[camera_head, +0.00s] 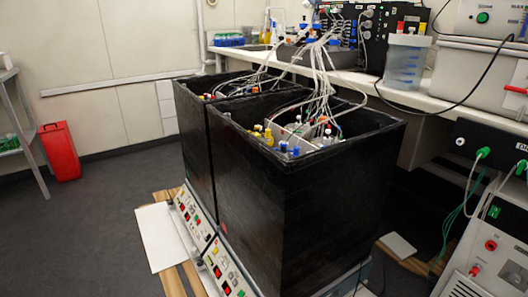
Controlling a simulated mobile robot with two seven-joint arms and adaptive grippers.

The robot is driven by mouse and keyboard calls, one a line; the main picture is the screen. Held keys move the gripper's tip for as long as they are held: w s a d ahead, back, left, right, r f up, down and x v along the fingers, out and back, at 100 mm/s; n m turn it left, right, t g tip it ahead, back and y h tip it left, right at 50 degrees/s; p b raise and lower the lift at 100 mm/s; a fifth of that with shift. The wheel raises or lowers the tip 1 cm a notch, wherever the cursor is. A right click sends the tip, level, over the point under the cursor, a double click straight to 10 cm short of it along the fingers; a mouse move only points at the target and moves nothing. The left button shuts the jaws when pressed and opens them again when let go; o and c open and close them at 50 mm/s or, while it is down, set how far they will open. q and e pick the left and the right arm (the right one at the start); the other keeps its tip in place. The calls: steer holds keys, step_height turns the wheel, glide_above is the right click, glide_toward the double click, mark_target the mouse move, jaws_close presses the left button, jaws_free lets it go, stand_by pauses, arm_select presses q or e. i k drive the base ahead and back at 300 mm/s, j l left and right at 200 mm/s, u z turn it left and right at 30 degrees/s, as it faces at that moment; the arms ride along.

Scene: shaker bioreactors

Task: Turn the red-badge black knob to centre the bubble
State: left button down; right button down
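Two black open-topped shaker boxes stand side by side, a near one (300,205) and a far one (194,140). A control panel (228,272) with a red display and small coloured buttons runs along the foot of the near box. A similar panel (194,222) is at the foot of the far box. A small red mark (223,227) shows low on the near box's left edge. I cannot make out a red-badge black knob or a level bubble. Neither of my grippers is in view.
White tubes (318,75) run from the boxes to the back bench (425,98). A white instrument (490,250) stands at the lower right. A white board (160,237) lies on wooden slats beside the panels. A red canister (60,150) stands at the left; the floor between is clear.

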mark_target(200, 262)
steer(key=i+j+z, duration=0.15)
steer(key=j+z, duration=0.55)
steer(key=z, duration=0.25)
steer(key=j+z, duration=0.3)
steer(key=j, duration=0.9)
steer(key=j+z, duration=0.1)
steer(key=j, duration=1.05)
